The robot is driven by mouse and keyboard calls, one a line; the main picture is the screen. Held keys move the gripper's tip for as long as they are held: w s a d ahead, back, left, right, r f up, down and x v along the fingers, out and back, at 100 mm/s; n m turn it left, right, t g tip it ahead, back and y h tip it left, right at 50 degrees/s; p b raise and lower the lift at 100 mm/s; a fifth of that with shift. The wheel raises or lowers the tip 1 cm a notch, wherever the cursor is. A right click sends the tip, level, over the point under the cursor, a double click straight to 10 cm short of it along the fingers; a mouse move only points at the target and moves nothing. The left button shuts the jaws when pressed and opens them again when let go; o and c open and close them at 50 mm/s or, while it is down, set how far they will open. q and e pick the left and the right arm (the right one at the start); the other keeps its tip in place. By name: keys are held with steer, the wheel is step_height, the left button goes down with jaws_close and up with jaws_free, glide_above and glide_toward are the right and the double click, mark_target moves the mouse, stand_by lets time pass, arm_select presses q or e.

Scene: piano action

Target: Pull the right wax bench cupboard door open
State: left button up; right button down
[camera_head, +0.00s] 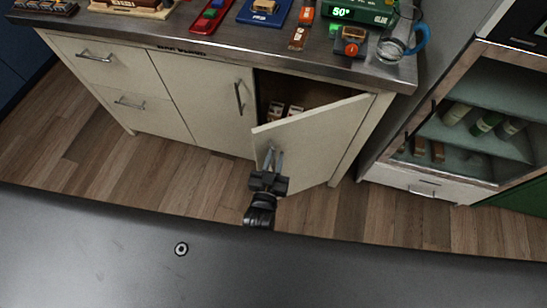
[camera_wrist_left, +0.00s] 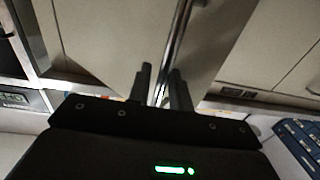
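The right wax bench cupboard door (camera_head: 318,139) stands partly open, swung out from its right side. Its free left edge is well clear of the bench front. My left gripper (camera_head: 273,158) is at that free edge, with its fingers on either side of the door's metal handle. In the left wrist view the bar handle (camera_wrist_left: 177,45) runs down between the two fingertips (camera_wrist_left: 163,88), and the fingers look shut on it. The door hides part of the cupboard inside. My right gripper is in neither view.
The left cupboard door (camera_head: 205,98) and the drawers (camera_head: 100,60) beside it are shut. Small blocks (camera_head: 285,110) sit inside the open cupboard. Toys and a glass jug (camera_head: 394,43) stand on the bench top. A shelf unit (camera_head: 470,135) stands to the right. Wooden floor (camera_head: 395,212) is clear.

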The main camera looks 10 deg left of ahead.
arm_select(q)
steer(key=shift+o, duration=0.4)
steer(key=shift+s+a, duration=0.1)
steer(key=shift+s, duration=0.35)
steer(key=s, duration=1)
steer(key=shift+a+b, duration=0.3)
steer(key=shift+b, duration=0.05)
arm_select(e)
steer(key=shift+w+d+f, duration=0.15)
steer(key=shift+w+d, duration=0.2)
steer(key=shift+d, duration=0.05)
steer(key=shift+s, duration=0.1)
